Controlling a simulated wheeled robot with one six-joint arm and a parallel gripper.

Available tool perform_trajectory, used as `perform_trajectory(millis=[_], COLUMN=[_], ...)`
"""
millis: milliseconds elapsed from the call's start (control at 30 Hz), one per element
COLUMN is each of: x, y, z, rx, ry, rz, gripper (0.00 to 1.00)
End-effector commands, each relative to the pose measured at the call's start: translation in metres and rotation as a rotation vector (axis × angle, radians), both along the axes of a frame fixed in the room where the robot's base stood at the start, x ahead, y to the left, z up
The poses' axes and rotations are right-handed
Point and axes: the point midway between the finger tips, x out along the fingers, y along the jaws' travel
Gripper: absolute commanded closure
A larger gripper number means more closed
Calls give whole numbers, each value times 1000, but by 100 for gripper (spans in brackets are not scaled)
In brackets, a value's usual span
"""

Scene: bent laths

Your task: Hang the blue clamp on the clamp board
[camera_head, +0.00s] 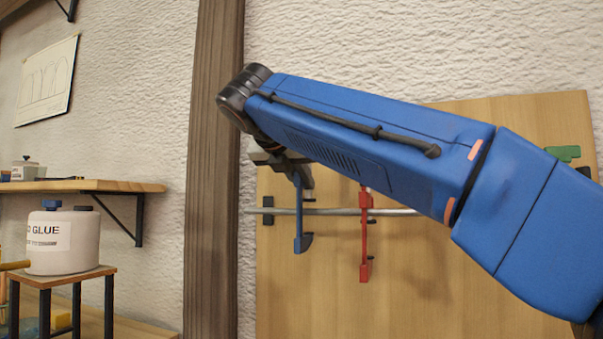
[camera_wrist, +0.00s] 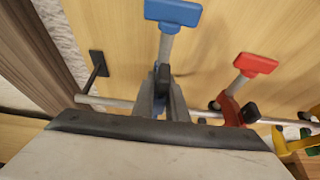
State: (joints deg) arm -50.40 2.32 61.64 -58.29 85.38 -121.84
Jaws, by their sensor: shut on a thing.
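The blue clamp hangs upright from my gripper (camera_head: 303,183) at the left part of the clamp board (camera_head: 310,300). Its blue bar (camera_head: 299,220) crosses in front of the board's metal rail (camera_head: 335,211); I cannot tell whether it touches or rests on the rail. In the wrist view, my gripper (camera_wrist: 163,98) is shut on the clamp, whose blue end (camera_wrist: 173,12) and grey rod stick out beyond the fingers. The clamp's upper part is hidden by my gripper and arm in the head view.
A red clamp (camera_head: 365,235) hangs on the rail just right of the blue one. A yellow clamp (camera_wrist: 297,142) is farther right. A wooden post (camera_head: 212,180) stands left of the board. A glue pot (camera_head: 63,240) sits on a stool at left.

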Motion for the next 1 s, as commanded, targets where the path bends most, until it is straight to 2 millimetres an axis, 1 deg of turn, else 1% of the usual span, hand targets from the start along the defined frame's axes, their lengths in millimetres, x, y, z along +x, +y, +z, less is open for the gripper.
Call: perform_trajectory(millis=[200,433,667,933,967,1000], x=[0,0,0,0,0,0], y=[0,0,0,0,0,0], z=[-17,-31,-37,-37,-37,-37], rx=[-1,-1,-1,0,0,0], ry=[-1,-1,-1,-1,-1,-1], rz=[1,0,1,1,1,1], gripper=[100,100,100,100,83,73])
